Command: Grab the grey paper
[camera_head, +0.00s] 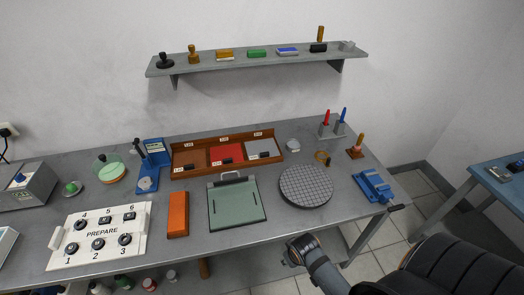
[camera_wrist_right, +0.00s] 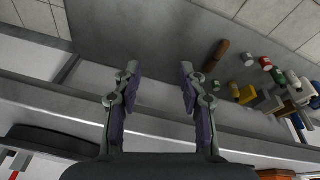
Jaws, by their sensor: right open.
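The grey paper (camera_head: 262,148) lies in the right compartment of a wooden three-part tray (camera_head: 228,169) at the back of the bench. A small dark block sits on its front part. Brown paper (camera_head: 188,158) and red paper (camera_head: 226,153) lie in the other two compartments. My right gripper (camera_head: 291,254) is at the bench's front edge, well in front of the tray and apart from the paper. In the right wrist view its two fingers (camera_wrist_right: 158,88) are spread with nothing between them. My left gripper is not in view.
A green board with a handle (camera_head: 236,206), an orange block (camera_head: 178,214) and a round gridded plate (camera_head: 306,186) stand in front of the tray. A blue vise (camera_head: 374,187) is at right. A wall shelf (camera_head: 230,66) hangs above. Jars and bottles (camera_wrist_right: 265,63) stand below the bench.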

